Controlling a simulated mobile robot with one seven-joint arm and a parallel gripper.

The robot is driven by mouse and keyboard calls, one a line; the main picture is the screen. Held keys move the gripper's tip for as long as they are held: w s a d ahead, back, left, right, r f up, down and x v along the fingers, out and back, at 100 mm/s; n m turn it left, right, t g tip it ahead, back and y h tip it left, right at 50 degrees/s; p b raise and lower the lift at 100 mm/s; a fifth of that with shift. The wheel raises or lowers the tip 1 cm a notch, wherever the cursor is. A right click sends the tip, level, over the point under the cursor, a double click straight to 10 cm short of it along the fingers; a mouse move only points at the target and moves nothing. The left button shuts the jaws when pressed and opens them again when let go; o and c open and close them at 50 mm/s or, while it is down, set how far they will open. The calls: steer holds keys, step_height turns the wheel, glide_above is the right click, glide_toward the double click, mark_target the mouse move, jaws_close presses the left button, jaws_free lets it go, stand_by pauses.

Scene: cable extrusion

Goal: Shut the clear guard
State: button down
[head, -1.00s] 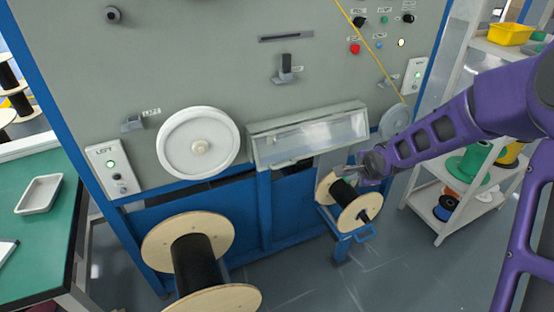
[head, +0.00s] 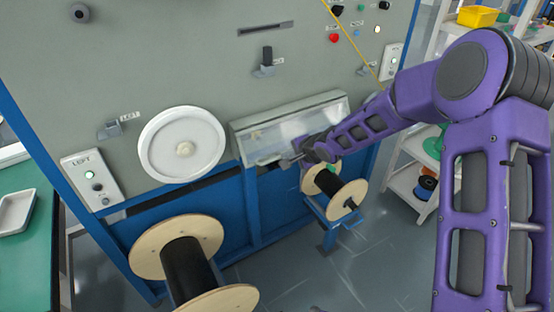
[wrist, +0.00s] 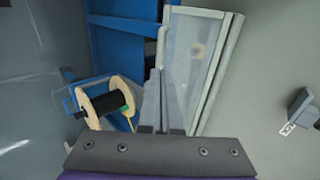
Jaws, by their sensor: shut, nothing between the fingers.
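The clear guard (head: 285,128) is a see-through cover in a pale frame on the front of the grey machine. In the head view it slopes outward from the panel, and my arm hides part of its lower right. In the wrist view the guard (wrist: 190,62) stands just right of my gripper (wrist: 159,75), whose fingers are together and empty. The fingertips overlap the guard's frame edge in the picture; I cannot tell whether they touch it.
A spool with black cable (head: 330,183) sits on a blue stand below my gripper. A larger spool (head: 185,265) stands at the front left. A white wheel (head: 205,135) is left of the guard. Shelves (head: 398,165) stand at the right.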

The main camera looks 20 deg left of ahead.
mark_target(273, 160)
steer(key=x, duration=0.8)
steer(key=shift+b, duration=0.3)
steer(key=shift+d+f, duration=0.1)
